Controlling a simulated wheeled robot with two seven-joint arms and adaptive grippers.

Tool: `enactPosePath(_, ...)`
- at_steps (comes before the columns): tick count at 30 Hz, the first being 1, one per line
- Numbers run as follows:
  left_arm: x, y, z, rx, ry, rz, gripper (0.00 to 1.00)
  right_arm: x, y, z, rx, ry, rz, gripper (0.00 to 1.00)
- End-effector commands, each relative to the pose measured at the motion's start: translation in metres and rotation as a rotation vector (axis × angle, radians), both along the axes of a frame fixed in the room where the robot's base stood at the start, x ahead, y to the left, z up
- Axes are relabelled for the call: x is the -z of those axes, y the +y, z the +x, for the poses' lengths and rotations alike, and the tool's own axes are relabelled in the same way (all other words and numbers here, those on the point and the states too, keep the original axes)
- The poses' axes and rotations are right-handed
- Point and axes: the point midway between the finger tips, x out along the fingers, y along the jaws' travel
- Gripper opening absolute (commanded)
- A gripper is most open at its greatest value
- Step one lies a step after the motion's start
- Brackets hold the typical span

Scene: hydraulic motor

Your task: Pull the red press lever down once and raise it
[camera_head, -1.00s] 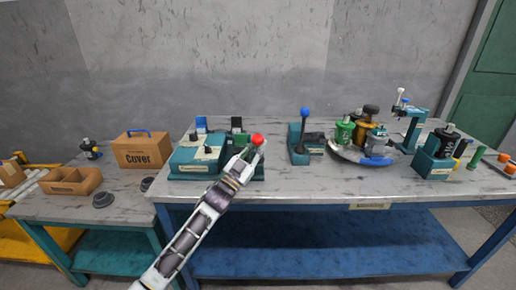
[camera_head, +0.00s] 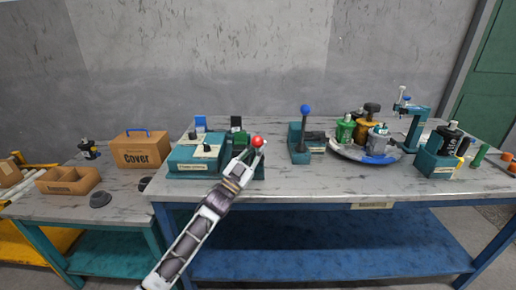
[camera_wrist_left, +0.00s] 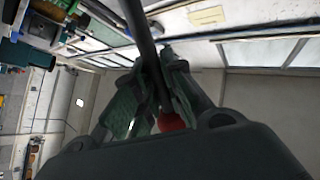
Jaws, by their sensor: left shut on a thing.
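In the left wrist view the gripper (camera_wrist_left: 152,95) is shut on the dark lever shaft (camera_wrist_left: 138,32), with the red knob (camera_wrist_left: 171,121) between the fingers on the palm side. The lever's base is largely hidden behind my arm in the head view. My right gripper is not in view.
A blue-knobbed lever (camera_head: 305,112) stands to the right on its own teal base. Farther right are a round tray (camera_head: 342,152) with several motors and a teal stand (camera_head: 414,124). A Cover box (camera_head: 142,150) sits on the left table. The table's front middle is clear.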

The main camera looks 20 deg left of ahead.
Motion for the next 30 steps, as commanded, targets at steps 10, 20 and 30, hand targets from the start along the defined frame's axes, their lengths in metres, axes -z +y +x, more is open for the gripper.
enactPosePath(10,0.003,-0.001,0.0,0.001,0.003,0.004,0.34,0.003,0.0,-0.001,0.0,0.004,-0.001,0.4)
enactPosePath(20,0.002,-0.001,-0.001,0.0,0.002,0.002,0.34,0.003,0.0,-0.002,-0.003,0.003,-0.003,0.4)
enactPosePath(30,0.013,0.005,-0.012,0.0,0.005,0.004,0.34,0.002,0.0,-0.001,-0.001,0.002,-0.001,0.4)
